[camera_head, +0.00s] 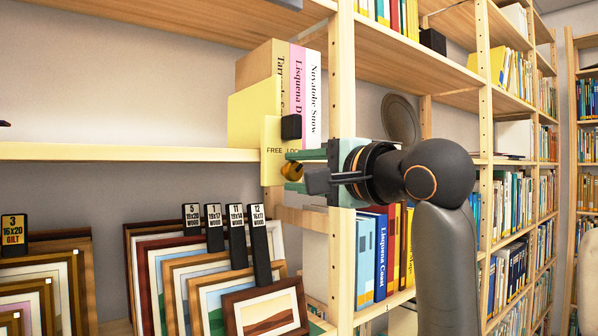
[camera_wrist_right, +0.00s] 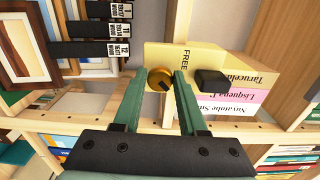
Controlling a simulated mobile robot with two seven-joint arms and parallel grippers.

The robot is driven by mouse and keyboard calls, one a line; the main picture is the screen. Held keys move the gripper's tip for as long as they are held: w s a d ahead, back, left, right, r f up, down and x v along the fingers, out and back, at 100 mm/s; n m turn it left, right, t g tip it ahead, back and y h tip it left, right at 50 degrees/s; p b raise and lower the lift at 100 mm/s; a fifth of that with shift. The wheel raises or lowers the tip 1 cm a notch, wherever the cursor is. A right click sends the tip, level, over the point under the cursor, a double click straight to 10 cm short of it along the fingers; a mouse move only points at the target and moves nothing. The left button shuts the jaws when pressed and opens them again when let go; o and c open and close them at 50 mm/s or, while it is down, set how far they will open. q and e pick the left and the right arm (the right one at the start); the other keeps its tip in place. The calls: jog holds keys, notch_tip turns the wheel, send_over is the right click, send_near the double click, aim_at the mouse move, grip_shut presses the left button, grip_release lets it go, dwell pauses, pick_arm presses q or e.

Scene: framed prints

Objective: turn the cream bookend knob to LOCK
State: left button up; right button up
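The cream bookend (camera_head: 270,176) stands at the end of a shelf against several upright books. FREE and LOCK are printed on its face, FREE at left and LOCK at right in the head view; the gripper partly covers LOCK. Its round brass knob (camera_head: 291,171) sits below the words and also shows in the right wrist view (camera_wrist_right: 160,78). A dark mark crosses the knob; its exact direction is hard to tell. My right gripper (camera_head: 290,171) is open, its green fingertips on either side of the knob; I cannot tell whether they touch it. My left gripper is out of view.
A black block (camera_head: 291,127) sticks out of the bookend just above the knob. A wooden shelf post (camera_head: 341,90) stands close to the right gripper. Framed prints (camera_head: 220,290) with black labels stand below the shelf. Bookcases (camera_head: 510,200) fill the right.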

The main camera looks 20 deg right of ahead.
jog(key=o, duration=0.4)
jog(key=shift+s, duration=0.1)
jog(key=shift+s+d, duration=0.15)
jog(key=shift+s, duration=0.1)
pick_arm(q)
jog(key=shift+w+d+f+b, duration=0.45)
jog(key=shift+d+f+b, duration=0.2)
jog(key=shift+b, duration=0.55)
pick_arm(e)
jog(key=v, duration=1.1)
jog(key=shift+s+d, duration=0.1)
jog(key=shift+s, duration=0.3)
